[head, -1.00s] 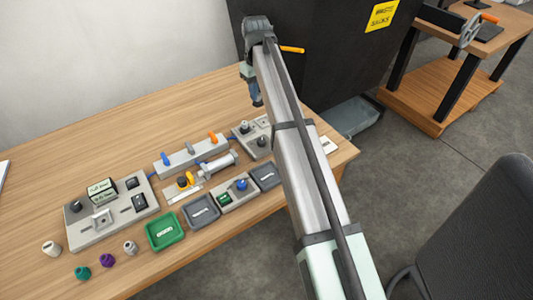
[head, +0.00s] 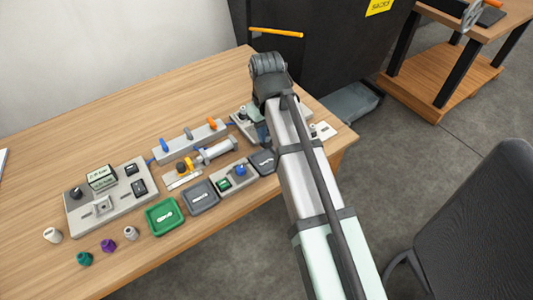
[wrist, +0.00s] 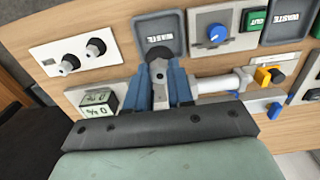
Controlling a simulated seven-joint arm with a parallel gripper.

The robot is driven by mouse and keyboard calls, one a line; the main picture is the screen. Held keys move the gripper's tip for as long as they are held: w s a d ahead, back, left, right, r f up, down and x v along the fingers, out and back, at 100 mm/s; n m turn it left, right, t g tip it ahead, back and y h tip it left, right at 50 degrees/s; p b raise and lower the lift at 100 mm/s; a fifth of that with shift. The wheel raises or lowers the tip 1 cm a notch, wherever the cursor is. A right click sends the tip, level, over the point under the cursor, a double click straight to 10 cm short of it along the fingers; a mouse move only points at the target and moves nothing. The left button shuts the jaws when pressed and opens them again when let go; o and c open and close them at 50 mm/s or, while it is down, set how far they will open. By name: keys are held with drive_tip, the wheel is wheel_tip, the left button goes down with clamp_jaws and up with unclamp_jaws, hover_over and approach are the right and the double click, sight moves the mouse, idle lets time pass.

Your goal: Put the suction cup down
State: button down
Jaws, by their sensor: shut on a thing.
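My gripper (wrist: 160,88) has two blue fingers, shut on a small dark-tipped grey piece that I take to be the suction cup (wrist: 157,67). In the head view my gripper (head: 262,134) is over the right part of the table, mostly hidden by my arm, and the held piece does not show. A white plate (wrist: 62,78) with two dark-tipped fittings lies left of my gripper in the wrist view; it also shows in the head view (head: 326,131).
A grey-white cylinder (wrist: 222,84) and a display box (wrist: 97,102) flank my gripper closely. Loose teal (head: 84,258), purple (head: 108,245) and white (head: 53,235) caps stand at the front left. A green tray (head: 164,216) is near the front edge. The back left table is clear.

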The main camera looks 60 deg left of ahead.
drive_tip(key=shift+f, duration=4.2)
drive_tip(key=shift+f, duration=0.1)
drive_tip(key=c, duration=1)
unclamp_jaws()
wheel_tip(320, 180, up, 12)
drive_tip(key=shift+r, duration=0.1)
drive_tip(key=shift+o, duration=0.2)
